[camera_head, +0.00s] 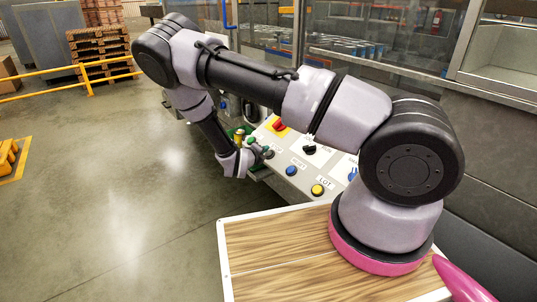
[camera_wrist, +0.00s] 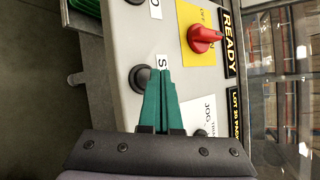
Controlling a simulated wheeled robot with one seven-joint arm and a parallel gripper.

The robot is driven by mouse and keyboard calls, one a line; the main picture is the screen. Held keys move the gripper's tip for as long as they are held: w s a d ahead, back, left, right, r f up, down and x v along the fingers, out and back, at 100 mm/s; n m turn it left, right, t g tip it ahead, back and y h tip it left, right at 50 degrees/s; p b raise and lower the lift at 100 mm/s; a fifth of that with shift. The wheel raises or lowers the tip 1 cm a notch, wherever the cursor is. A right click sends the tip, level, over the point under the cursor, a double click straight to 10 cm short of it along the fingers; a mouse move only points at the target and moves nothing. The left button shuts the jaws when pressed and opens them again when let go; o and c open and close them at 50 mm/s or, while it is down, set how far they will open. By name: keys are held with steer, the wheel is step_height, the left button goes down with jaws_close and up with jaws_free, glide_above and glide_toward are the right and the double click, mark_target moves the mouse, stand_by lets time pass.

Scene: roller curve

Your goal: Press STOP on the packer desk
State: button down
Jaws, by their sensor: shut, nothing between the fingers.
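The packer desk's sloped light-grey panel (camera_head: 272,166) lies beyond my wooden top in the head view. My gripper (camera_head: 259,149) is at the panel's left edge, its small tips hard to make out there. In the wrist view my gripper (camera_wrist: 161,74) has its green fingers shut and empty, pointing over the panel. A dark round button (camera_wrist: 140,77) is just left of the fingertips, partly covered by them. A white label (camera_wrist: 162,62) starting with "S" is at the tips; the rest of its word is hidden. I cannot tell whether the fingers touch the button.
A red rotary switch (camera_wrist: 204,38) on a yellow plate is right of the fingertips. Another dark button (camera_wrist: 135,2) is at the top edge. Blue (camera_head: 291,170) and yellow (camera_head: 317,190) buttons are nearer my base. Open floor (camera_head: 130,210) lies left.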

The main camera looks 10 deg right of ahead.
steer(key=shift+f, duration=0.1)
steer(key=shift+d+f, duration=0.2)
steer(key=shift+f, duration=0.05)
stand_by(0.3)
steer(key=shift+w+d+f, duration=0.15)
steer(key=shift+d+f, duration=0.05)
steer(key=shift+f, duration=0.2)
stand_by(0.7)
steer(key=shift+r, duration=0.15)
steer(key=shift+s+a+r, duration=0.2)
steer(key=shift+a+r, duration=0.15)
steer(key=shift+r, duration=0.3)
steer(key=r, duration=0.1)
steer(key=a+r, duration=0.1)
steer(key=r, duration=0.1)
steer(key=s+a+r, duration=0.1)
steer(key=shift+a+r, duration=0.15)
steer(key=shift+a, duration=0.05)
stand_by(0.8)
